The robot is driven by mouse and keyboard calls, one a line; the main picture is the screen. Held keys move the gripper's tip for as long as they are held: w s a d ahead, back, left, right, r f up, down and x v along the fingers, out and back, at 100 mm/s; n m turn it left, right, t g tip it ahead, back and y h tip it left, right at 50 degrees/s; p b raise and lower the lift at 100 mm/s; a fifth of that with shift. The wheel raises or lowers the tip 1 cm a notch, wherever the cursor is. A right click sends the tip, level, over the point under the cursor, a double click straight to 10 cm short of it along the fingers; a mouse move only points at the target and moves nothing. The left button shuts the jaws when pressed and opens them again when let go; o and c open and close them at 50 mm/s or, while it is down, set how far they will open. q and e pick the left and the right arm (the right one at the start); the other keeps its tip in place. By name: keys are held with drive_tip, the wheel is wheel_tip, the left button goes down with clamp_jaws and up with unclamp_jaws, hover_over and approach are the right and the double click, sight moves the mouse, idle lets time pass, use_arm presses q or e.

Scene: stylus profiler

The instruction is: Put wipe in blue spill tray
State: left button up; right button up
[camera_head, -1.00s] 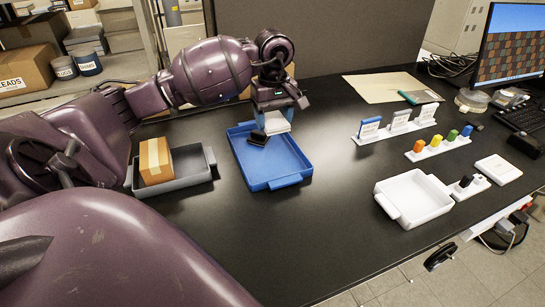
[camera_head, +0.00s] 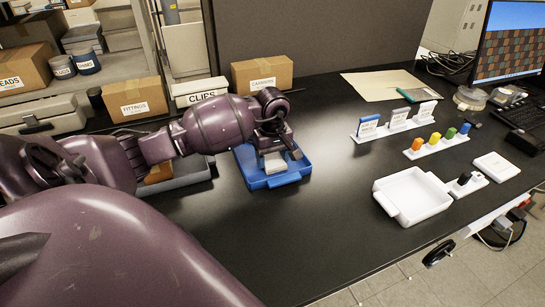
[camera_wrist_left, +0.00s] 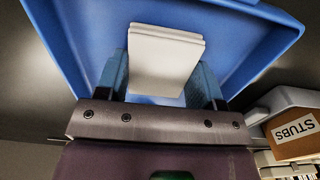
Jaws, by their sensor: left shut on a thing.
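The blue spill tray (camera_head: 268,182) stands on the black bench left of the picture's middle. My left gripper (camera_head: 275,156) is over the tray and shut on the white wipe (camera_head: 277,167). In the left wrist view the folded wipe (camera_wrist_left: 165,62) sits between the two fingers, with the blue tray (camera_wrist_left: 75,35) behind it. I cannot tell whether the wipe touches the tray floor. The gripper and wrist hide the back part of the tray. My right gripper is not in view.
A grey tray (camera_head: 187,181) with a cardboard box (camera_head: 158,173) stands left of the blue tray, partly behind my arm. A white tray (camera_head: 413,197) stands to the right. Boxes, including the CLIPS box (camera_head: 200,91), line the back. The bench between the blue and white trays is clear.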

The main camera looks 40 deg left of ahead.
sight(273, 159)
use_arm(q)
drive_tip(key=shift+f, duration=0.15)
drive_tip(key=o, duration=1.3)
drive_tip(key=shift+r, duration=6.2)
drive_tip(key=shift+f, duration=0.1)
